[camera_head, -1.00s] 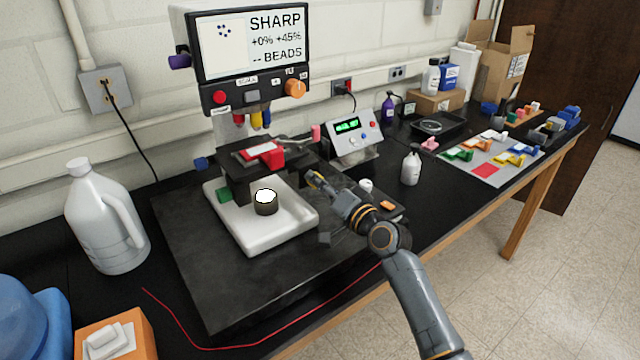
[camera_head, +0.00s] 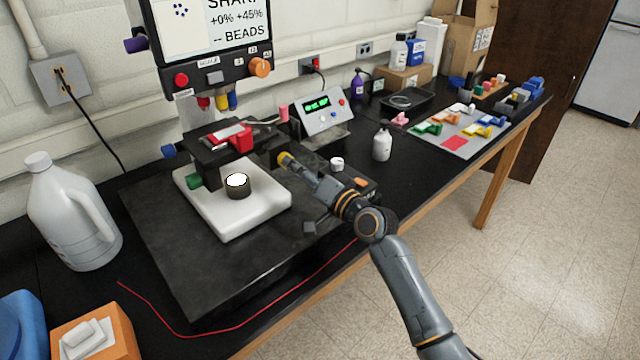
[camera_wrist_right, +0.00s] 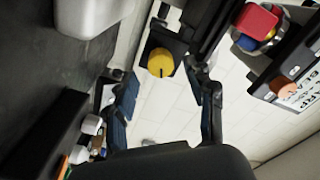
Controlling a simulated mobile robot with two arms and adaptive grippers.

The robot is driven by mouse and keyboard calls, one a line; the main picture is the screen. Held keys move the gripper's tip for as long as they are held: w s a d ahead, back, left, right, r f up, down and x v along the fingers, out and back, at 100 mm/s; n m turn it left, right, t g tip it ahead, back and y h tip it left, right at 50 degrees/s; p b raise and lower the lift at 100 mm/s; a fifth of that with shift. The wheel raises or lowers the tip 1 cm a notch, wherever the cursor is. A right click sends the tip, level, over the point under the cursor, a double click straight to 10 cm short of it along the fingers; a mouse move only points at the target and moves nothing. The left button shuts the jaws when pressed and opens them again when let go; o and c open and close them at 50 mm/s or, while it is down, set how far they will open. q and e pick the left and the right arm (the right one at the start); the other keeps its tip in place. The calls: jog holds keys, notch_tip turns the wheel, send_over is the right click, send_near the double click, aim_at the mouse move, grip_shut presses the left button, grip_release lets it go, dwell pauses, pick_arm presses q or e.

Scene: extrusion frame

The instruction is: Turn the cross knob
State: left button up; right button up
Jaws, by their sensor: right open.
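A round yellow knob (camera_head: 285,160) sticks out from the right side of the dark stage (camera_head: 215,141) on the machine; I take it for the cross knob. In the right wrist view the yellow knob (camera_wrist_right: 161,62) is face-on, with a short dark mark, and lies beyond and between the two fingers. My right gripper (camera_head: 303,172) is in front of the knob, to its lower right in the head view. In the right wrist view the gripper (camera_wrist_right: 166,85) is open, with nothing between its fingers. My left gripper is out of view.
A white tray (camera_head: 238,225) with a dark cylinder (camera_head: 237,188) sits left of the gripper. A screen unit (camera_head: 215,40) hangs above. A digital readout box (camera_head: 320,112), a small white bottle (camera_head: 382,145) and an orange-buttoned box (camera_head: 362,186) stand to the right. A jug (camera_head: 70,215) stands left.

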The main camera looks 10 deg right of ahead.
jog(key=v, duration=0.9)
jog(key=shift+w, duration=0.1)
dwell(1.1)
